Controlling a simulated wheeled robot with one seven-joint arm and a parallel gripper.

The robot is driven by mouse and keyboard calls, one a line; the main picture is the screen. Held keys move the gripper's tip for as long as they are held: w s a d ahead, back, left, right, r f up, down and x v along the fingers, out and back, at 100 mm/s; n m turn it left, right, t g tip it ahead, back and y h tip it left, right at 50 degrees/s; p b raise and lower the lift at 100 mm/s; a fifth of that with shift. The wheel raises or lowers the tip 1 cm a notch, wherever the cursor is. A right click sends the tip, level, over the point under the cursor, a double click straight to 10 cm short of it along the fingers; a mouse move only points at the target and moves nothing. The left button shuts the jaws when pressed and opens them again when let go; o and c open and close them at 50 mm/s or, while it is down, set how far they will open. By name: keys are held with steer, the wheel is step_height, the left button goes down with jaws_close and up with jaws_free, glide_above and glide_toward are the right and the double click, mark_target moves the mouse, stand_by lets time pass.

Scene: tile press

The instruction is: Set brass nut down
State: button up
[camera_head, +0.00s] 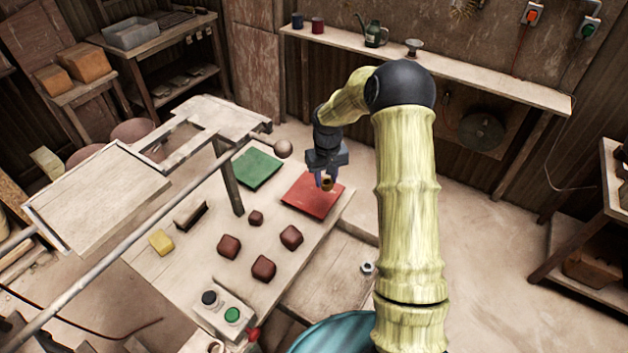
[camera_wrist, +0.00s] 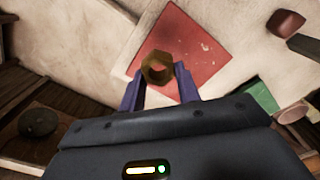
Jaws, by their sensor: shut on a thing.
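The brass nut (camera_wrist: 158,68) is a hexagonal ring between the two purple fingers of my gripper (camera_wrist: 159,87) in the wrist view. My gripper is shut on it. In the head view, the nut (camera_head: 327,184) shows small and dark at the fingertips of my gripper (camera_head: 326,178). Both are over the red mat (camera_head: 304,204), which lies on the table (camera_head: 200,262). The red mat also fills the area behind the nut in the wrist view (camera_wrist: 200,45). I cannot tell whether the nut touches the mat.
A green mat (camera_head: 256,169) lies left of the red one. Several dark red blocks (camera_head: 263,268) and a yellow block (camera_head: 161,242) sit on the table. A press lever with a round knob (camera_head: 283,148) crosses above it. A silver nut (camera_head: 367,267) lies nearer, on a lower surface.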

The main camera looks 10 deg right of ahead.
steer(key=w+a+r+n+p, duration=0.2)
steer(key=w+a+r+p, duration=0.1)
steer(key=w, duration=0.1)
steer(key=shift+w+r, duration=0.15)
steer(key=shift+r, duration=0.15)
steer(key=p, duration=0.3)
glide_above(312, 191)
steer(key=shift+f, duration=2.9)
step_height(312, 191, down, 3)
steer(key=shift+f+p, duration=0.2)
steer(key=shift+p, duration=0.4)
steer(key=shift+f, duration=0.4)
